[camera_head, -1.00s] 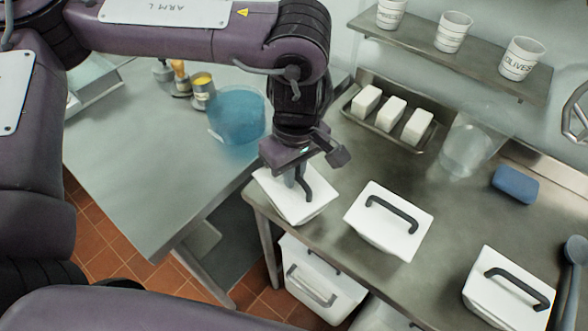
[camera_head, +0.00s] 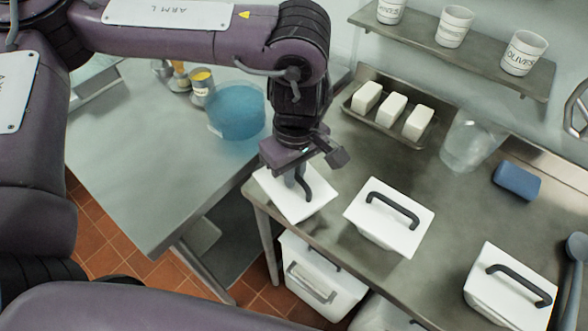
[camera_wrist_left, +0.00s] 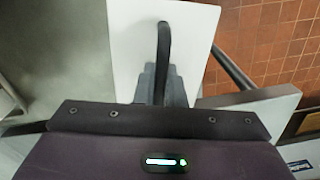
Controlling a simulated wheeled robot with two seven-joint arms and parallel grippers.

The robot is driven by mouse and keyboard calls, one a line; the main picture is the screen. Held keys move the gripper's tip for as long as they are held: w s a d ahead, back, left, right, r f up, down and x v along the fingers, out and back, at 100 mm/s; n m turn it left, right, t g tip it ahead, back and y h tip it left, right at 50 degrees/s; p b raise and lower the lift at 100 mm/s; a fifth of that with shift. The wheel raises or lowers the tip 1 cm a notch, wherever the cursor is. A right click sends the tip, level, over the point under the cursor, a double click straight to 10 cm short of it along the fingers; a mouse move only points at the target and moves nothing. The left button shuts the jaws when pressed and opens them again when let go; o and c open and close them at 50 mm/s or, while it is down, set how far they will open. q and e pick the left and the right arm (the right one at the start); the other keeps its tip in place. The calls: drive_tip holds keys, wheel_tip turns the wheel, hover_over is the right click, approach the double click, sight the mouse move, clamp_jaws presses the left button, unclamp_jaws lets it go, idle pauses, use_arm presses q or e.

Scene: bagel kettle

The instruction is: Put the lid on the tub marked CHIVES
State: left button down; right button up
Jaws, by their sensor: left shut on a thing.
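My left gripper (camera_head: 296,176) points down and is shut on the dark handle of a white square lid (camera_head: 312,204) near the left corner of the right-hand counter. In the left wrist view the fingers (camera_wrist_left: 160,84) close around the black handle (camera_wrist_left: 163,45) of the white lid (camera_wrist_left: 130,40). I cannot tell whether this lid rests on a tub, as the lid hides what is under it. A second white lidded tub (camera_head: 372,220) stands to its right, and a third (camera_head: 485,302) farther right. No CHIVES mark is readable. My right gripper is not in view.
A tray (camera_head: 349,108) with white blocks, a clear container (camera_head: 465,145) and a blue sponge (camera_head: 517,181) lie farther back. A shelf (camera_head: 420,37) holds cups, one marked OLIVES (camera_head: 522,52). A blue translucent bowl (camera_head: 237,112) stands on the left table (camera_head: 140,170), largely clear in front.

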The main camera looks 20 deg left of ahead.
use_arm(q)
drive_tip(key=c, duration=1.4)
unclamp_jaws()
drive_tip(key=shift+c, duration=0.2)
drive_tip(key=shift+r, duration=0.15)
wheel_tip(320, 180, up, 8)
drive_tip(key=shift+f, duration=0.2)
drive_tip(key=shift+f, duration=0.1)
